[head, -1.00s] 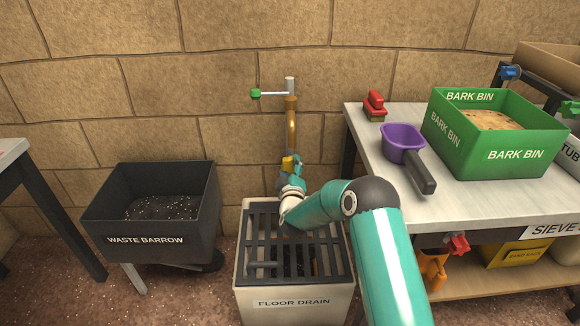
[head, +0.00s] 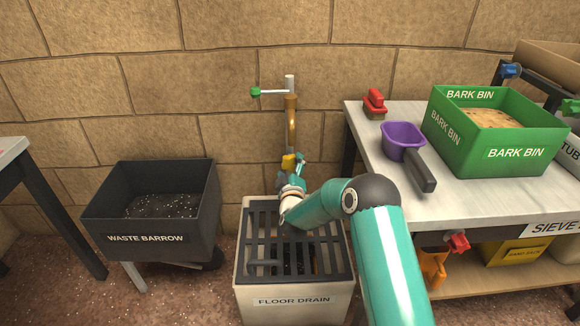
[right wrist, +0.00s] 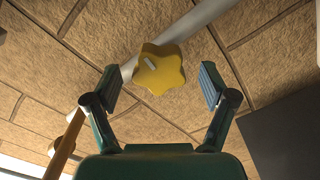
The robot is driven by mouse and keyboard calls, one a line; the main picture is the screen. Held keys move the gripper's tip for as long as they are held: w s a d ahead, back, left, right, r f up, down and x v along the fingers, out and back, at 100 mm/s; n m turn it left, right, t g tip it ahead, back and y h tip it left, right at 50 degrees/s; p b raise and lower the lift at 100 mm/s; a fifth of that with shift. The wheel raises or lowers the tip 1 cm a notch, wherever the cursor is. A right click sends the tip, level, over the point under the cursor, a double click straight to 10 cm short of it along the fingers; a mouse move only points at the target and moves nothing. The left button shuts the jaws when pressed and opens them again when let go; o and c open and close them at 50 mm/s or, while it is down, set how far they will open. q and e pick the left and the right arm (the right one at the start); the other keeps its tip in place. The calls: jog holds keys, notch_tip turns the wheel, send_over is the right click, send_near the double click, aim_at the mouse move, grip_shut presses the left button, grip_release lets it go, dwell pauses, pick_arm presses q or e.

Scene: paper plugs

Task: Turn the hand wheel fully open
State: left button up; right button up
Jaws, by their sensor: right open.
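The hand wheel (head: 288,162) is a small yellow lobed knob on the pipe by the stone wall, below a brass-coloured bend. In the right wrist view the yellow wheel (right wrist: 160,70) faces me, with a pale mark on its face. My right gripper (head: 297,170) is open close to the wheel, above the floor drain. In the right wrist view its two fingers (right wrist: 158,84) stand apart on either side of the wheel, with gaps on both sides. In the head view the gripper partly hides the pipe. My left gripper is out of view.
A floor drain (head: 243,262) with a dark grate stands under the pipe. A dark waste barrow (head: 150,222) is to its left. A bench (head: 385,165) on the right holds a purple scoop (head: 403,140), a red-topped brush (head: 375,103) and a green bark bin (head: 470,150). A green-tipped lever (head: 256,92) is higher up.

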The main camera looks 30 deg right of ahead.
aim_at(290, 165)
jog(key=shift+v, duration=1.75)
jog(key=shift+v, duration=2)
